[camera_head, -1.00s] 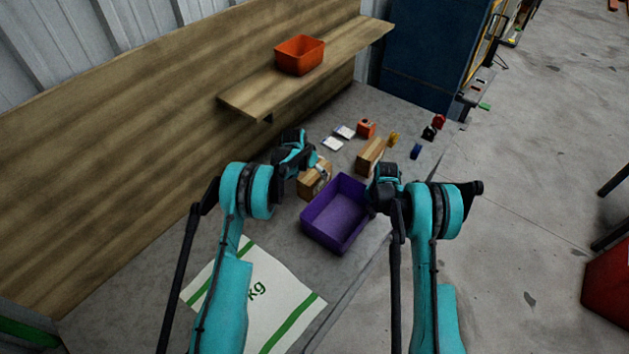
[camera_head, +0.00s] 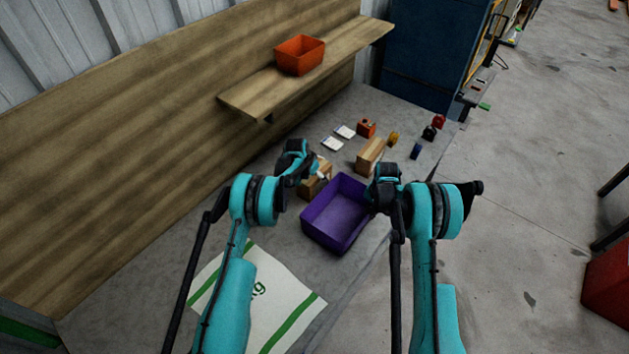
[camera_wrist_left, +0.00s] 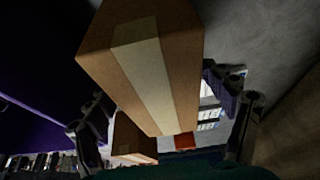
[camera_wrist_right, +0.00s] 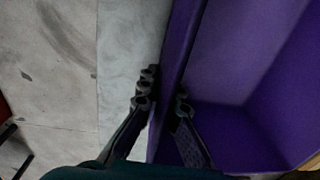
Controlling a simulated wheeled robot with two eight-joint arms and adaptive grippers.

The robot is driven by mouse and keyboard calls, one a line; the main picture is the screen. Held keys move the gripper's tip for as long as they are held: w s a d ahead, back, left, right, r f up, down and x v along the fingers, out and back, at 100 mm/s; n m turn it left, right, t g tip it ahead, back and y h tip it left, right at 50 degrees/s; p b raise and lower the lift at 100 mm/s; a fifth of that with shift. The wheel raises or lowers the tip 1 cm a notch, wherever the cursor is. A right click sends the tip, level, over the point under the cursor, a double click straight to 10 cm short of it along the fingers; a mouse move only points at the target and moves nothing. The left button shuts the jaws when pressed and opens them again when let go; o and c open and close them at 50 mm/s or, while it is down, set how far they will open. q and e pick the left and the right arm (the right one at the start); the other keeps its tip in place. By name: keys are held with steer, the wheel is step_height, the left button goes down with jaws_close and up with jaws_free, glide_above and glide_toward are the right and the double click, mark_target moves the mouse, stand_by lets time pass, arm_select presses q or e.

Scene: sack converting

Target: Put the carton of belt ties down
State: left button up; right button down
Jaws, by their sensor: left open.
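A brown carton with a pale tape strip (camera_wrist_left: 150,65) fills the upper middle of the left wrist view. In the head view it (camera_head: 318,188) stands on the bench just left of the purple bin, partly hidden by my left gripper (camera_head: 312,172). The left fingers (camera_wrist_left: 165,115) are spread wide, one on each side of the carton, with gaps visible. I cannot read a label on it. My right gripper (camera_head: 377,200) is at the right rim of the purple bin (camera_head: 312,232). In the right wrist view its fingers (camera_wrist_right: 164,102) pinch the bin wall.
A second brown carton (camera_head: 370,155) stands behind the bin. Small orange, yellow, black, red and blue items and white packets (camera_head: 332,144) lie farther back. A white sack (camera_head: 285,300) lies in front. An orange bin (camera_head: 300,55) sits on the shelf (camera_head: 245,98).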

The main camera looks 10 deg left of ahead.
arm_select(q)
steer(key=shift+f, duration=0.1)
steer(key=c, duration=1.6)
